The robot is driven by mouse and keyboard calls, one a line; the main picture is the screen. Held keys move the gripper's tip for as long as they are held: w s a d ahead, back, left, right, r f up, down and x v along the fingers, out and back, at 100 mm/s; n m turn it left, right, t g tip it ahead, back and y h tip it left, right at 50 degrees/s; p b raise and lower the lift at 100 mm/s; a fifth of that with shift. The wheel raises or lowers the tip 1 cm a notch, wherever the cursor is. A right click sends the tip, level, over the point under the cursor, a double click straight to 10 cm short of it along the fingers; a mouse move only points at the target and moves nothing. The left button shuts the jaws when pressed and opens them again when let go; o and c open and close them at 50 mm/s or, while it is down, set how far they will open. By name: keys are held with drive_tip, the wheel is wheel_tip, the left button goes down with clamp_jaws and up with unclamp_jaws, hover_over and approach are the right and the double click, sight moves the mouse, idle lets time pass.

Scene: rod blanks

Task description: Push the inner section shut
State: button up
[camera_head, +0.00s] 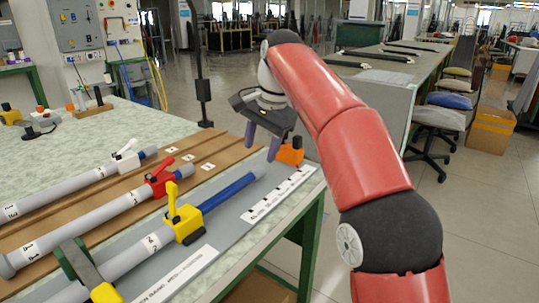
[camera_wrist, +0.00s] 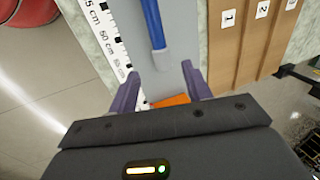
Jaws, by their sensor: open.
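The blue inner section (camera_head: 228,192) sticks out of a grey outer tube (camera_head: 128,258) through a yellow clamp (camera_head: 184,218), whose lever stands up. It ends in a grey tip near the far end of the grey board (camera_head: 232,218). My gripper (camera_head: 262,142) is open and empty, above and beyond that tip, with its purple fingers pointing down. In the wrist view the inner section (camera_wrist: 153,22) ends short of my gripper (camera_wrist: 162,86), roughly in line with the gap between the fingers. I see no contact.
An orange block (camera_head: 290,152) stands at the board's far end. A white ruler strip (camera_head: 280,194) runs along the board's right side. Tubes with a red clamp (camera_head: 161,180) and a white clamp (camera_head: 126,158) lie to the left on a brown board. A dark post (camera_head: 203,90) stands behind.

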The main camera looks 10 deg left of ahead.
sight(254, 171)
drive_tip(key=x, duration=0.7)
drive_tip(key=shift+a+f+b, duration=0.15)
drive_tip(key=shift+f+b, duration=0.2)
drive_tip(key=shift+b, duration=0.05)
clamp_jaws()
